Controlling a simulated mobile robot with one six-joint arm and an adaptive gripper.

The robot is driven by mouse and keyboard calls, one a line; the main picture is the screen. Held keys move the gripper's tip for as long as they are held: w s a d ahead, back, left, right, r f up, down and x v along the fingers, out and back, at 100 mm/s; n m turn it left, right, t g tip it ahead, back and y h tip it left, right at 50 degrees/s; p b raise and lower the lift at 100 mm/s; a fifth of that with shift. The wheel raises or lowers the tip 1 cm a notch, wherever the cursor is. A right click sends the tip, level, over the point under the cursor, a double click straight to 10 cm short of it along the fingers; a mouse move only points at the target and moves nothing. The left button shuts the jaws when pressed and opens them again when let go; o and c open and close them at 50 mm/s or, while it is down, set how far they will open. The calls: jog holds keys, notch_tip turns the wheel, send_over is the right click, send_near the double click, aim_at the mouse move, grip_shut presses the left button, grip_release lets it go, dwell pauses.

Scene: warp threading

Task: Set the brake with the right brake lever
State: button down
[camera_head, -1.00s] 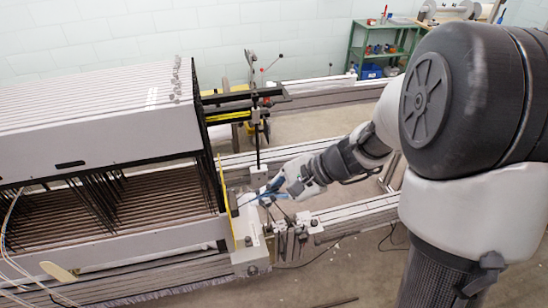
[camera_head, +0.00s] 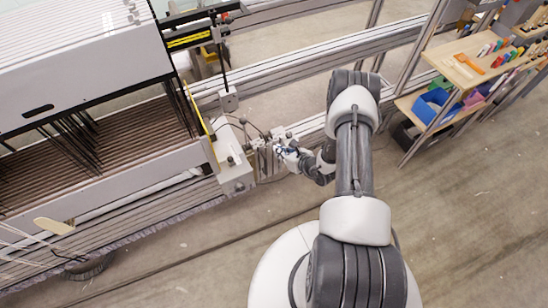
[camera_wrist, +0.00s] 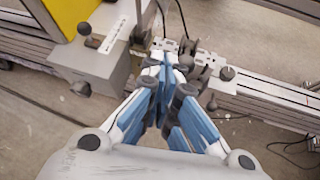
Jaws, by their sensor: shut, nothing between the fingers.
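My gripper (camera_wrist: 168,62) is shut and empty, its blue fingers together in the wrist view. In the head view my gripper (camera_head: 283,150) is at the right end of the loom. Its tips are over a cluster of small metal brackets and levers beside a pale end block (camera_head: 235,178). This block (camera_wrist: 90,65) lies left of the fingers in the wrist view. A dark-knobbed lever (camera_wrist: 84,30) stands on the block. Another dark knob (camera_wrist: 226,73) is right of the fingers, on the rail. I cannot tell which is the right brake lever. The fingers hide part of the cluster, and contact is unclear.
The loom frame (camera_head: 100,190) with its many dark bars fills the left. A grey rail (camera_wrist: 275,103) runs right from the cluster. A wooden workbench (camera_head: 465,65) with tools and a blue bin (camera_head: 432,105) stands at the right. The concrete floor in front is bare.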

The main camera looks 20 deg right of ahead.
aim_at(272, 141)
jog(key=s+d+f+m+h, duration=0.1)
jog(key=s+f+m+h, duration=0.1)
jog(key=s+f, duration=0.3)
notch_tip(272, 141, down, 2)
jog(key=shift+d+f+m+g, duration=0.1)
jog(key=shift+d+m+g, duration=0.2)
jog(key=shift+m, duration=0.2)
jog(key=b+x, duration=0.4)
jog(key=x, duration=0.6)
jog(key=shift+w+d+r, duration=0.15)
jog(key=shift+w+r, duration=0.05)
jog(key=shift+r, duration=0.45)
jog(key=shift+w+d+r, duration=0.1)
jog(key=shift+w+r, duration=0.15)
jog(key=shift+r, duration=0.35)
jog(key=shift+w+d+r, duration=0.15)
jog(key=shift+w+r, duration=0.05)
jog(key=shift+r, duration=0.45)
jog(key=shift+r, duration=0.1)
jog(key=shift+w+r+g, duration=0.1)
jog(key=shift+r+g, duration=0.2)
jog(key=shift+g, duration=0.3)
